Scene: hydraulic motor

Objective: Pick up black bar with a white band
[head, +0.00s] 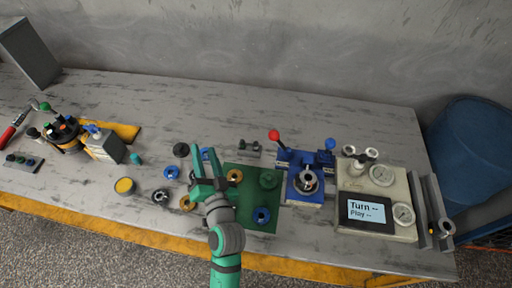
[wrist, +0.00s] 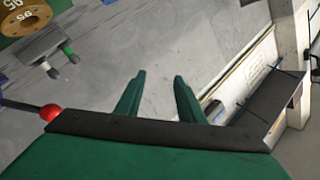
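Two short dark bars sit side by side in a small grey holder (wrist: 40,52) in the wrist view. One bar (wrist: 52,70) has a pale end, the other bar (wrist: 71,57) a greenish end; I cannot clearly make out a white band. The pair seems to be the small dark pieces (head: 250,147) behind the green mat in the head view. My gripper (head: 204,150) is open and empty, left of these pieces and above the table. Its two fingers (wrist: 158,78) stand apart in the wrist view with nothing between them.
A green mat (head: 246,214) with rings lies under and right of my gripper. A blue fixture (head: 303,190) with a red-knobbed lever (head: 274,135) and a gauge panel (head: 378,205) stand right. Loose rings lie left. The table's back strip (head: 220,105) is clear.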

